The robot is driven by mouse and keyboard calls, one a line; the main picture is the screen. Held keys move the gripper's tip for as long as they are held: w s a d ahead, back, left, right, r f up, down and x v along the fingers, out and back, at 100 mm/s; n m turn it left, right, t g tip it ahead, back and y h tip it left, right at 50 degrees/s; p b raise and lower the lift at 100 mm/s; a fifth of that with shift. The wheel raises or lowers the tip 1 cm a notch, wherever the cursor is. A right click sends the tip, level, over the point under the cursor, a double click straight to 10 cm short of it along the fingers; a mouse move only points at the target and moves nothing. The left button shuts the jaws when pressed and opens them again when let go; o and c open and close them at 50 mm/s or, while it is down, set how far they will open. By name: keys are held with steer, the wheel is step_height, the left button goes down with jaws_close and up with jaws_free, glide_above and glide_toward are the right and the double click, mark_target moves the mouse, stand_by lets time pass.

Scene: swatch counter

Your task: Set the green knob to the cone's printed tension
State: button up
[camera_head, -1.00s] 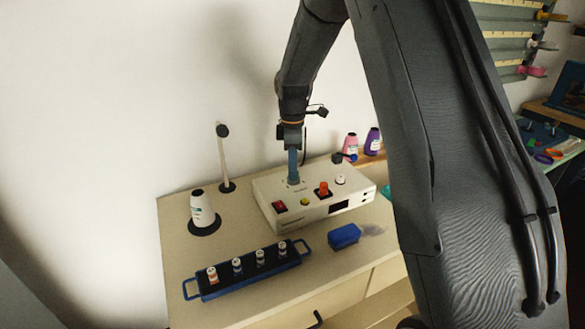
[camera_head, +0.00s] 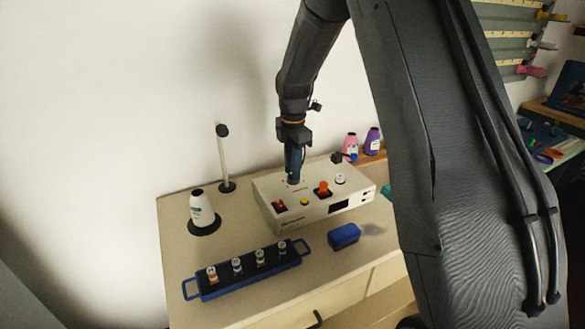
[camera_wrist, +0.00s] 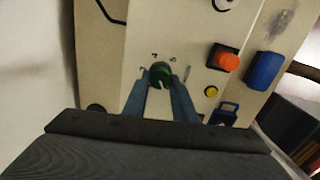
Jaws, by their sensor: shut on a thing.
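The green knob (camera_wrist: 160,74) sits on top of the white control box (camera_head: 262,196), with small printed marks around it. A pale pointer line shows on the knob; the value it points to is too small to read. My gripper (camera_wrist: 161,86) is shut on the knob, with one blue-grey finger on each side. In the head view, my gripper (camera_head: 293,174) reaches straight down to the box top and hides the knob. The white cone (camera_head: 201,207) with a printed label stands on a black disc at the left; its print is too small to read.
The box also carries an orange knob (camera_head: 323,188), a yellow button (camera_head: 304,201) and a red switch (camera_head: 279,205). A blue tray (camera_head: 220,291) of small spools and a blue block (camera_head: 344,235) lie in front. A thin post (camera_head: 223,160) stands behind the cone.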

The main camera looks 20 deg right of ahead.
steer(key=o, duration=1)
steer(key=shift+o, duration=0.2)
steer(key=shift+r, duration=0.15)
step_height(320, 180, up, 7)
steer(key=shift+d+f+b, duration=0.1)
steer(key=shift+f+b, duration=0.05)
steer(key=shift+b, duration=0.95)
steer(key=shift+r, duration=0.45)
steer(key=shift+s, duration=0.15)
